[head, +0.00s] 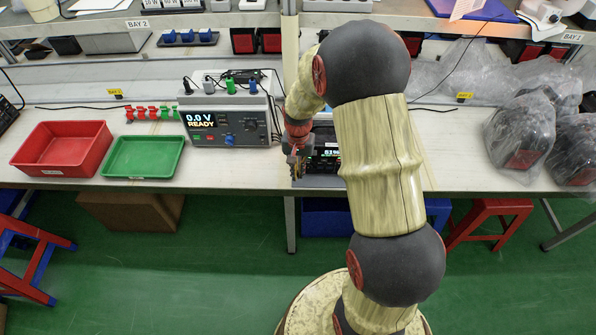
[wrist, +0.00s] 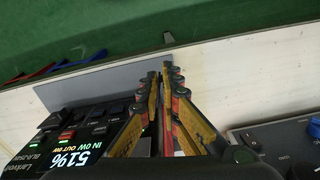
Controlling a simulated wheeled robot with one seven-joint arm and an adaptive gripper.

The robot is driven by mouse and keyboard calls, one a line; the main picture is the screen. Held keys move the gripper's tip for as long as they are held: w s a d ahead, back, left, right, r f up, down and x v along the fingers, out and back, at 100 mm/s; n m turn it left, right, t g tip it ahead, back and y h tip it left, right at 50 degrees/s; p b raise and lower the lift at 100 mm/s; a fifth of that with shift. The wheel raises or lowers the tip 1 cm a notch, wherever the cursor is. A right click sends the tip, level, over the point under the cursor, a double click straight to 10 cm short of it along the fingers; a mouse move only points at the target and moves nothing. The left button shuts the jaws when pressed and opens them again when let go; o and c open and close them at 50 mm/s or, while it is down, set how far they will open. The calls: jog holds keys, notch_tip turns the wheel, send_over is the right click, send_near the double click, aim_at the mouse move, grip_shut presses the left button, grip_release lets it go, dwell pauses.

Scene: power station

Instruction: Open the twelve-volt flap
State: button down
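The power station (head: 325,153) is a dark box with a lit display on the bench, partly hidden behind my arm in the head view. In the wrist view, the power station (wrist: 68,140) is at the lower left, its display reading 51% beside several dark ports and small buttons. I cannot make out which part is the twelve-volt flap. My gripper (head: 294,160) is at the left end of the power station's front. In the wrist view, my gripper (wrist: 164,68) has its fingers together at the tips, with nothing visible between them. Whether it touches the station is unclear.
A grey test unit (head: 228,118) reading 0.0 V READY stands left of the power station. A green tray (head: 143,174) and a red tray (head: 62,170) sit further left. Bagged units (head: 519,137) stand at the right. The bench's front edge (wrist: 240,75) is close by.

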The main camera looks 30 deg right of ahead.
jog(key=shift+w+a+r, duration=0.1)
jog(key=shift+w, duration=0.05)
jog(key=shift+w+a+m+p, duration=0.15)
jog(key=shift+w+m+p, duration=0.2)
jog(key=shift+m+p, duration=0.75)
jog(key=shift+w+a+m+p, duration=0.1)
jog(key=shift+w+m+p, duration=0.25)
jog(key=shift+m, duration=0.65)
jog(key=shift+w+m+p, duration=0.25)
jog(key=shift+m+p, duration=0.15)
jog(key=shift+m, duration=0.6)
jog(key=c, duration=1.9)
grip_release()
notch_tip(320, 180, up, 12)
jog(key=shift+f, duration=0.1)
